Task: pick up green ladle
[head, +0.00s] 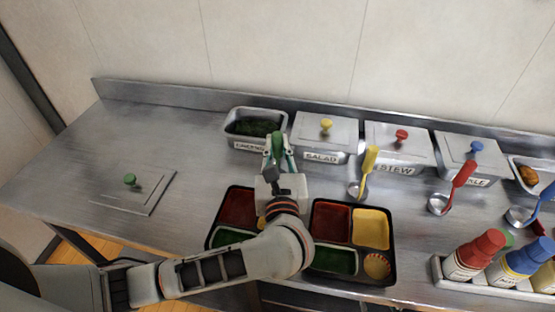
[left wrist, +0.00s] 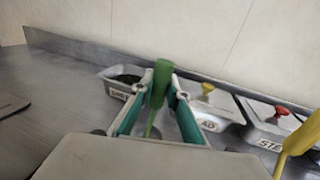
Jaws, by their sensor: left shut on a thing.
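The green ladle's handle (head: 277,141) stands up between the fingers of my left gripper (head: 278,158), in front of the open container of greens. In the left wrist view the handle (left wrist: 160,82) is upright and the fingers are shut on it. The ladle's bowl is hidden behind the gripper body, so I cannot tell whether it touches the counter. My right gripper is in neither view.
The open greens container (head: 235,138) stands at the back, beside lidded SALAD (head: 325,157) and STEW (head: 400,168) containers. Yellow (head: 370,160) and red (head: 465,173) ladles stand to the right. Two bento trays lie below my arm, including the right one (head: 389,285). A green-knobbed lid (head: 110,198) lies left.

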